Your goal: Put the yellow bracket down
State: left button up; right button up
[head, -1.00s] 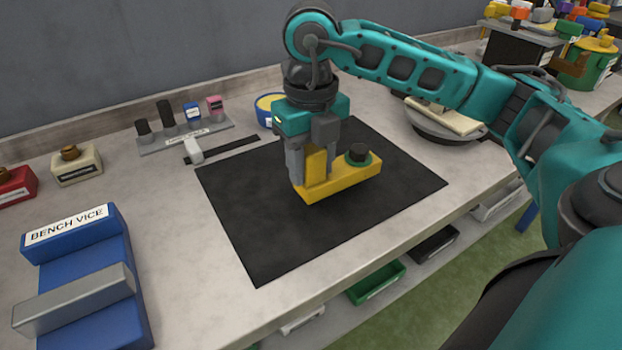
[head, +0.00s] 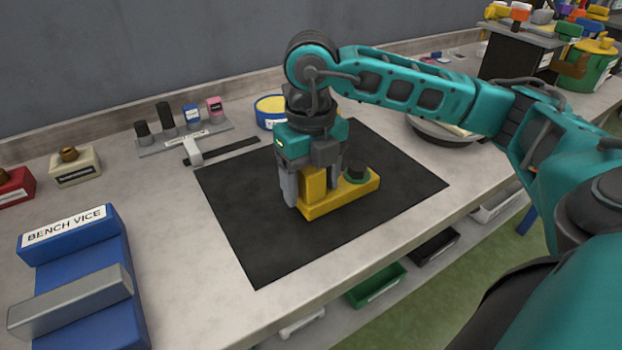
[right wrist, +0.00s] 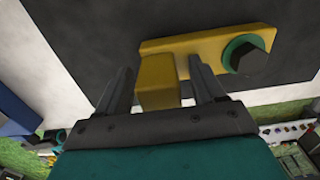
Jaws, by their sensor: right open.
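The yellow bracket (head: 335,198) lies flat on the black mat (head: 260,240), with its upright block toward the left end and a dark bolt head with a green collar (head: 356,174) at the other. My right gripper (head: 310,188) is over it, fingers pointing down and open, one on each side of the upright block. In the right wrist view the block of the bracket (right wrist: 158,82) stands between the spread fingers, with a clear gap at the left finger and a narrower one at the right. My left gripper is not in view.
A blue bench vice (head: 75,270) stands at the left front. A grey rack (head: 185,138) with small parts and a blue round tub (head: 270,108) are behind the mat. A grey round turntable (head: 440,132) is partly hidden behind my right arm. The mat's front is clear.

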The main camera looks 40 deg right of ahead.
notch_tip(320, 180, up, 12)
jog(key=p, duration=0.2)
jog(key=shift+r+p, duration=0.15)
jog(key=shift+p, duration=0.2)
dwell(0.5)
